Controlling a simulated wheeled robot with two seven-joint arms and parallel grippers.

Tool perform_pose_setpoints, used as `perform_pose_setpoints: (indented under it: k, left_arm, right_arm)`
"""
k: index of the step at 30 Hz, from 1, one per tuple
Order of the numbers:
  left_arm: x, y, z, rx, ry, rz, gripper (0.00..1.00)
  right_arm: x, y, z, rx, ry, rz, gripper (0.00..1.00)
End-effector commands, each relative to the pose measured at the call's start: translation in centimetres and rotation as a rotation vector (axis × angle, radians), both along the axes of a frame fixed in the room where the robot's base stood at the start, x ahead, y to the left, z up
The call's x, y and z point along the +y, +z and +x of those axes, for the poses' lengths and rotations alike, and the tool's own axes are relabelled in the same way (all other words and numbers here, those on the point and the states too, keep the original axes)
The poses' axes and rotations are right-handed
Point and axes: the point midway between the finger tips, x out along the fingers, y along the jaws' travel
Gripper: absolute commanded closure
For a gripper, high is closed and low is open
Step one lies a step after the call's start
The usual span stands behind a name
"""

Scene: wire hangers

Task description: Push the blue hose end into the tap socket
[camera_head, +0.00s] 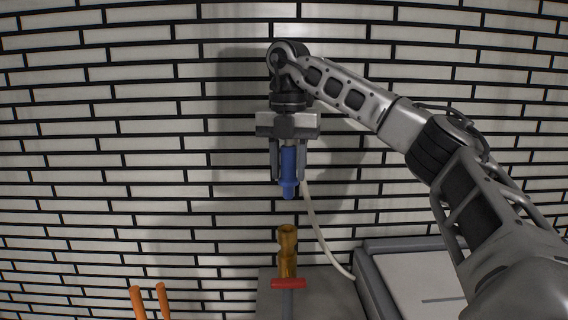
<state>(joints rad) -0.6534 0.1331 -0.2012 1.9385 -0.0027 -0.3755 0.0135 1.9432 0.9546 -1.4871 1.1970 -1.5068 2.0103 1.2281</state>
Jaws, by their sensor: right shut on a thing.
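The blue hose end (288,184) is held upright, tip down, between the fingers of my right gripper (288,165), which is shut on it. A pale hose (316,222) runs from beside the gripper down to the right. The brass tap socket (287,250) stands upright below, with a red handle (288,283) at its front. The hose end hangs above the socket, roughly in line with it in this view, with a clear gap between them. How well they line up in depth I cannot tell. My left gripper is not in view.
The tap rises in front of a grey block (265,298). A grey-framed pale panel or tray (410,285) is at the lower right. Two orange rods (150,300) stand at the lower left. A white brick wall (120,150) fills the back.

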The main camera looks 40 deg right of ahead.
Motion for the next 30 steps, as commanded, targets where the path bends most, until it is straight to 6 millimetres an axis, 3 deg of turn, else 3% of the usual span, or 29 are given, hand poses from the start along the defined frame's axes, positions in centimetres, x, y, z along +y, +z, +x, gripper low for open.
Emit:
perform_pose_setpoints:
  k: [11, 30]
  left_arm:
    - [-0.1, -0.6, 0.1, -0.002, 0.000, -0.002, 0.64]
    - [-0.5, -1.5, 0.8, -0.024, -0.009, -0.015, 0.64]
  right_arm:
    - [0.0, -1.0, 0.0, 0.001, 0.000, 0.001, 0.90]
    - [0.0, -5.6, 0.0, 0.001, 0.001, 0.001, 0.90]
